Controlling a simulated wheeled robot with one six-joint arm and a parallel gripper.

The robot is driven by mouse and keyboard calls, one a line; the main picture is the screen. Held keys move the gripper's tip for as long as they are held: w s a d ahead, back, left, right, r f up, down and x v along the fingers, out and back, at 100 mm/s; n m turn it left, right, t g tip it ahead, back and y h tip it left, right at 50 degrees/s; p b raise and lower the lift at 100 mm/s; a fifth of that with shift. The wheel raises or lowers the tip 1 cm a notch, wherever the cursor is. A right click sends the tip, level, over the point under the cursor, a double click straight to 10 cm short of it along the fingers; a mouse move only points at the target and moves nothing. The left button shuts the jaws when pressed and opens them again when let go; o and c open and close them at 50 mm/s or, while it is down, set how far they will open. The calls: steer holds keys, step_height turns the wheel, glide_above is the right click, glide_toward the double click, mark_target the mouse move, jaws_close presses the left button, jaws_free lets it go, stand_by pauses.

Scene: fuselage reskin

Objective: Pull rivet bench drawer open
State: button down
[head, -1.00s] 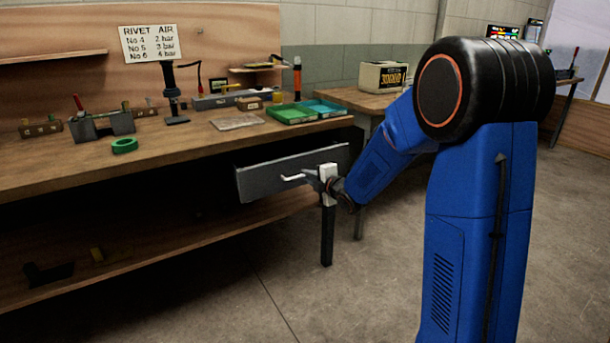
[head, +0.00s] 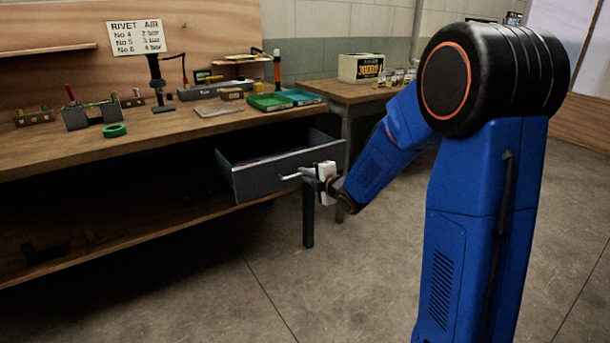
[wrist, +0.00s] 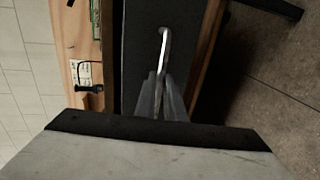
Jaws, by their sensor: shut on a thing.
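The rivet bench drawer (head: 270,178) is a grey drawer under the right end of the wooden bench (head: 130,150). It stands partly out, and its dark inside shows above the front panel. My gripper (head: 308,175) is at the drawer front, shut on the pale bar handle (head: 291,177). In the wrist view the handle (wrist: 164,42) runs between the two fingers (wrist: 160,95) against the dark drawer front (wrist: 140,60). The part of the handle inside the jaws is hidden. What lies in the drawer cannot be made out.
A bench leg (head: 308,215) stands below the drawer. A second table (head: 365,92) with a yellowish box (head: 360,68) is behind. The floor (head: 370,270) in front is clear.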

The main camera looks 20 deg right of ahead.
steer(key=c, duration=1.9)
jaws_free()
steer(key=shift+o, duration=0.2)
steer(key=v, duration=1.2)
steer(key=shift+f, duration=0.1)
